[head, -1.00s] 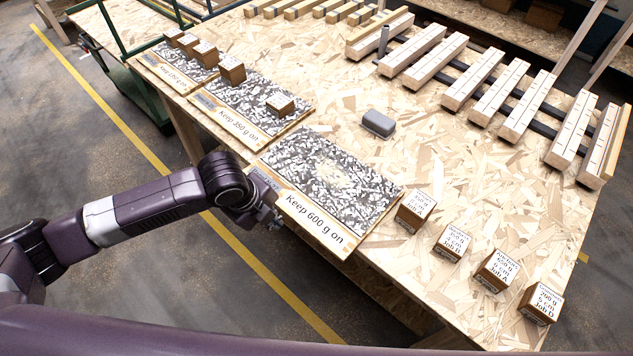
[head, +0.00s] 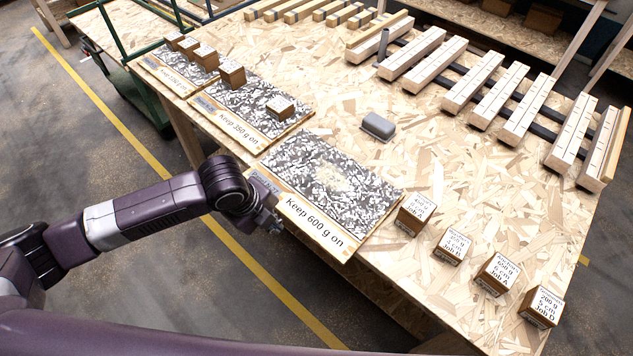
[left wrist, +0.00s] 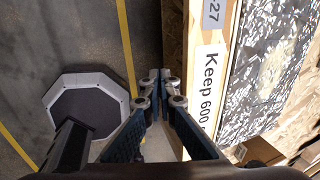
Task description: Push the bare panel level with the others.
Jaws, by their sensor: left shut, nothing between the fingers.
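The bare panel (head: 378,204), with a speckled grey-and-white top and a pale front strip reading "Keep 600 g on", lies at the table's front edge. Its front stands further out than the fronts of the middle panel (head: 243,139) and the far panel (head: 180,85), which carry wooden blocks. In the left wrist view the bare panel (left wrist: 240,112) is on the right. My left gripper (head: 276,226) is shut and empty, off the table edge beside the panel's front. Its fingertips (left wrist: 160,76) appear close to that front; contact cannot be told. My right gripper is out of view.
Several labelled wooden blocks (head: 452,245) stand right of the bare panel. A grey rounded object (head: 378,126) lies behind it. A rack of slatted beams (head: 474,82) fills the back right. Open floor with a yellow line (head: 262,262) lies in front of the table.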

